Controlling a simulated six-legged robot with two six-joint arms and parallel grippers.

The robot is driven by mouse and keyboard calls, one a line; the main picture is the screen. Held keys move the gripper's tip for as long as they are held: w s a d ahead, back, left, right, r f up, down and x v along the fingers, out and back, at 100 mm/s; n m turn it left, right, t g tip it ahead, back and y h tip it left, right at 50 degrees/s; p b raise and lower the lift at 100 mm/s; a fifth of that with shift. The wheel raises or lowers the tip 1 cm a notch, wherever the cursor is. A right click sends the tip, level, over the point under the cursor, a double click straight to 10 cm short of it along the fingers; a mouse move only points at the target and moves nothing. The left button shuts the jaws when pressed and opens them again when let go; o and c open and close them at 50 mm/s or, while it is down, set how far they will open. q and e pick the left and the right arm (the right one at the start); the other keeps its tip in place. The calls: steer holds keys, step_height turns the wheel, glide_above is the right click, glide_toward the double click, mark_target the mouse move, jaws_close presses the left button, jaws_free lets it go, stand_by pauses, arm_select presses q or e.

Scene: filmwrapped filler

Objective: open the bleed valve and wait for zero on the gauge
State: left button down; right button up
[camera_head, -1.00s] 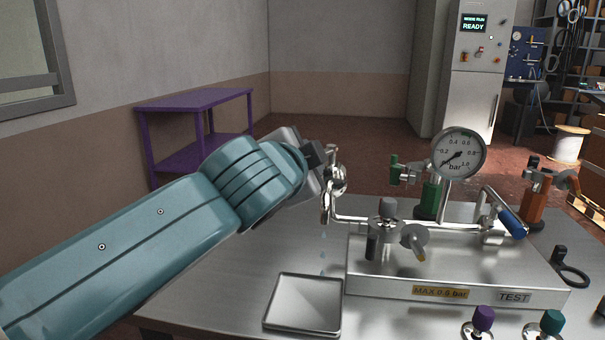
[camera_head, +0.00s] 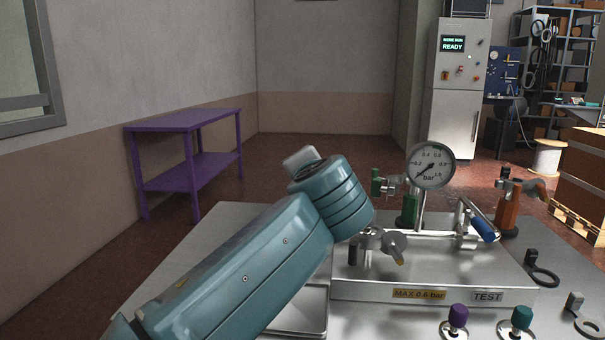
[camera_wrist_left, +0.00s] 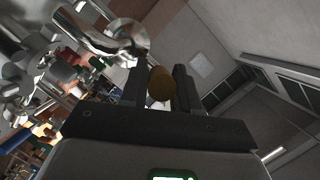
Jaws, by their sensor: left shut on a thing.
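The round gauge (camera_head: 431,165) stands on the metal test block (camera_head: 440,270); its needle points lower left, at the low end of the scale. My left gripper (camera_wrist_left: 160,88) is shut on a small brass-coloured knob (camera_wrist_left: 161,82), one finger on each side. A shiny chrome fitting (camera_wrist_left: 115,40) is beside it in the wrist view. Part of a shallow metal tray (camera_head: 300,322) shows beside my arm. My right gripper is not in view.
Green (camera_head: 409,209) and orange (camera_head: 508,207) valve bodies stand behind the block. A purple table (camera_head: 183,115) stands by the left wall. The bench's far left corner is clear.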

arm_select(q)
steer(key=shift+d+n+y, duration=0.25)
steer(key=shift+n+y, duration=0.15)
steer(key=shift+y, duration=0.3)
steer(key=shift+p, duration=0.35)
steer(key=shift+d+f+n+y, duration=0.1)
steer(key=shift+n+y, duration=0.2)
steer(key=shift+y, duration=0.1)
steer(key=c, duration=0.9)
jaws_free()
steer(key=shift+s, duration=0.15)
